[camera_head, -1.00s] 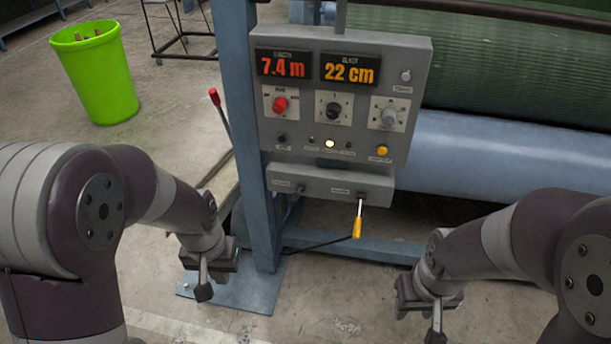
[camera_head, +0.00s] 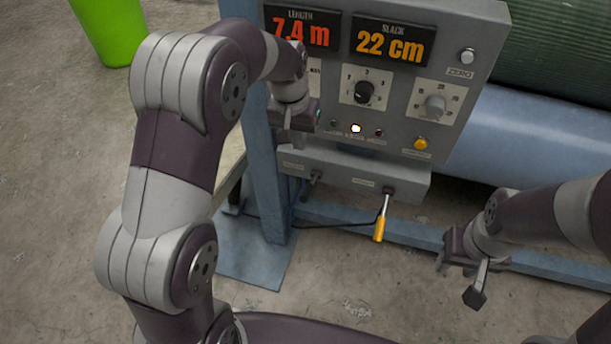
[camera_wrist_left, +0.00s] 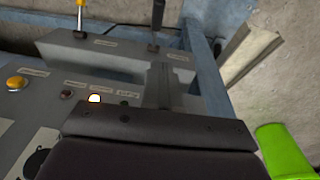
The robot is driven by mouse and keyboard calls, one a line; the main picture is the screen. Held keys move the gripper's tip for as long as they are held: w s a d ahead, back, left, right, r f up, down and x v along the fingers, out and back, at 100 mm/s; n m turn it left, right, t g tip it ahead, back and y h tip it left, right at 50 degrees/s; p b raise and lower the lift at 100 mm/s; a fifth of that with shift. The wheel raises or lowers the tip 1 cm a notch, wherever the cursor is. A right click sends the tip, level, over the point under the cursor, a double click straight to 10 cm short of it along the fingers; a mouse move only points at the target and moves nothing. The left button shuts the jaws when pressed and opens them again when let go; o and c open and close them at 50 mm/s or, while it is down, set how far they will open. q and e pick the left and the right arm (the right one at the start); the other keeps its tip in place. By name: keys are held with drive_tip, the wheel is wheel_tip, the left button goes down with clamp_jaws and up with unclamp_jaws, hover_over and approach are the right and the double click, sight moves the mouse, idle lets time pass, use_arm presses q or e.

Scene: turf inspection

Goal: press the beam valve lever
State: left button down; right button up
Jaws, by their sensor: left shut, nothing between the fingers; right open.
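Two valve fittings sit on the low grey box (camera_head: 345,172) under the control panel; their labels are too small to read. A lever with a yellow handle (camera_head: 380,228) hangs from the right fitting. It also shows in the left wrist view (camera_wrist_left: 81,14). The left fitting (camera_head: 316,177) is dark; in the left wrist view a dark lever-like part (camera_wrist_left: 157,16) rises from it. I cannot tell which is the beam valve. My left gripper (camera_head: 287,136) is shut and empty, in front of the panel's lower left, above the left fitting. My right gripper (camera_head: 458,277) is open, right of the yellow handle.
The control panel (camera_head: 440,100) has displays, dials and buttons; my left arm hides its left part. A blue post (camera_head: 268,185) stands beside it. A blue roller (camera_head: 540,135) lies behind at right. A green bin (camera_head: 108,30) stands at upper left. Open floor lies left.

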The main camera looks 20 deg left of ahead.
use_arm(q)
hover_over(306, 188)
drive_tip(key=w+a, duration=0.1)
wheel_tip(306, 188, down, 10)
drive_tip(key=shift+s+d+f, duration=0.1)
drive_tip(key=shift+s+f, duration=0.1)
drive_tip(key=shift+f, duration=0.3)
drive_tip(key=shift+s+d+f, duration=0.1)
drive_tip(key=shift+s+f, duration=0.1)
drive_tip(key=shift+f, duration=0.25)
drive_tip(key=shift+s+d+f, duration=0.1)
drive_tip(key=shift+s+f, duration=0.2)
drive_tip(key=shift+f, duration=0.3)
